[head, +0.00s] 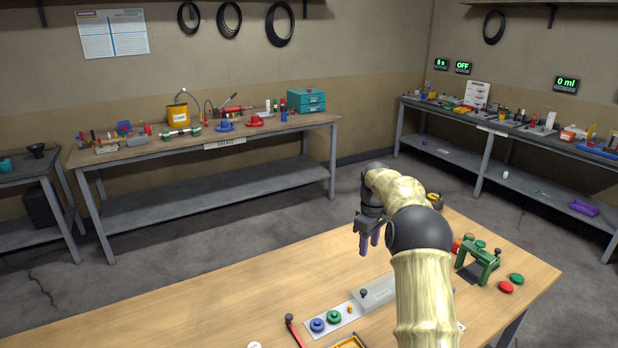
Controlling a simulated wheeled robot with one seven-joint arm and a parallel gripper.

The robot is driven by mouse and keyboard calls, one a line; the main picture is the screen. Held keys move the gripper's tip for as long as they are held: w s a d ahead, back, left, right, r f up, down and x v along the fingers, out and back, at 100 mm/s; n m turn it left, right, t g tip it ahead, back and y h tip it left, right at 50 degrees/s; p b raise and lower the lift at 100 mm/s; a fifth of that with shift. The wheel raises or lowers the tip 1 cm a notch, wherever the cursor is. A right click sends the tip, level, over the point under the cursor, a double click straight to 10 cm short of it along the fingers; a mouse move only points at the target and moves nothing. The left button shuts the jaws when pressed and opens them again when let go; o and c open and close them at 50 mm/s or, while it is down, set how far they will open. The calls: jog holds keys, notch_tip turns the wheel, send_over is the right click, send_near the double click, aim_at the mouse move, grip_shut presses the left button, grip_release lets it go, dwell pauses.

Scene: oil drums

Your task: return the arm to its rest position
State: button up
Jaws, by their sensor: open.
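My arm (423,270) rises from the bottom of the head view over the wooden table and bends at a black joint. My gripper (370,243) hangs at its end, fingers pointing down, above the far edge of the table. The fingers are apart, with nothing seen between them. The arm covers part of the table's right half.
The wooden table (220,305) holds a grey plate with a blue disc (317,325) and a green disc (334,317), a red-handled tool (294,332), and a green stand (479,262). Benches line the walls. The floor beyond is clear.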

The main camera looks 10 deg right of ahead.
jog(key=s+a+m+t, duration=0.1)
jog(key=s+a+m, duration=0.1)
jog(key=s, duration=0.9)
jog(key=s+a+m, duration=0.3)
jog(key=s+a, duration=0.2)
jog(key=s, duration=0.6)
jog(key=s+a+m+t, duration=0.1)
jog(key=s+a+m, duration=0.2)
jog(key=s, duration=0.9)
jog(key=shift+a+f+t, duration=0.3)
jog(key=shift+a+f, duration=0.1)
jog(key=shift+a, duration=0.15)
